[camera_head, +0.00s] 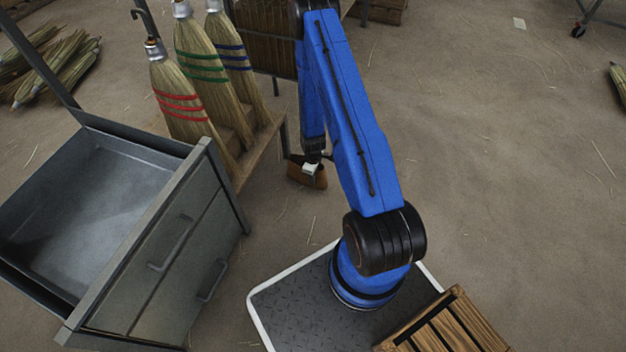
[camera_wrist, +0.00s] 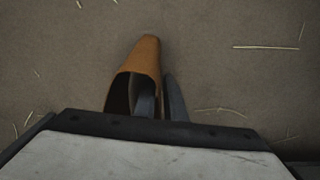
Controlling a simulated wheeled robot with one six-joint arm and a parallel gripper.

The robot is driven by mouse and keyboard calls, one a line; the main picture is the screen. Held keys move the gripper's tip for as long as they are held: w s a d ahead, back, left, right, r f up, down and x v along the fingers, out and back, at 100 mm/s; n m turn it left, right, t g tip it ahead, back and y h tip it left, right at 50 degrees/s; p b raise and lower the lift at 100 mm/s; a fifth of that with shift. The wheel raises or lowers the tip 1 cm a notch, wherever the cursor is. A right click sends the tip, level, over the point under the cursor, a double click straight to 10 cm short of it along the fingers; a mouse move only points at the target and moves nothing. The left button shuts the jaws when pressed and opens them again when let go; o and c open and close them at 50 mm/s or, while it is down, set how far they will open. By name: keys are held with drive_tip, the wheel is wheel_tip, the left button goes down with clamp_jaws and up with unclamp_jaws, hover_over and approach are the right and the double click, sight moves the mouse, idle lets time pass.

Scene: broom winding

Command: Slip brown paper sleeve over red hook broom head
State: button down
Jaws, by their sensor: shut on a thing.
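A brown paper sleeve (camera_head: 308,172) is held by my gripper (camera_head: 312,166), low beside the rack and above the floor. In the wrist view the sleeve (camera_wrist: 146,60) is a hollow tapered tube, and my gripper's fingers (camera_wrist: 160,100) pinch its right wall, one inside its open end and one outside. The broom with red bands (camera_head: 180,101) stands at the left of the rack, with a hook at its top, to the left of my gripper. No sleeve is on it. The wrist view shows no broom.
Brooms with green bands (camera_head: 203,68) and blue bands (camera_head: 230,58) stand beside the red one on a wooden rack (camera_head: 262,150). A grey metal cabinet (camera_head: 165,265) with an open top is at the left front. A wooden crate (camera_head: 448,325) is at the lower right. The right floor is mostly clear.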

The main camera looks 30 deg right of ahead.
drive_tip(key=shift+f, duration=0.35)
drive_tip(key=shift+f, duration=0.2)
drive_tip(key=c, duration=1.8)
unclamp_jaws()
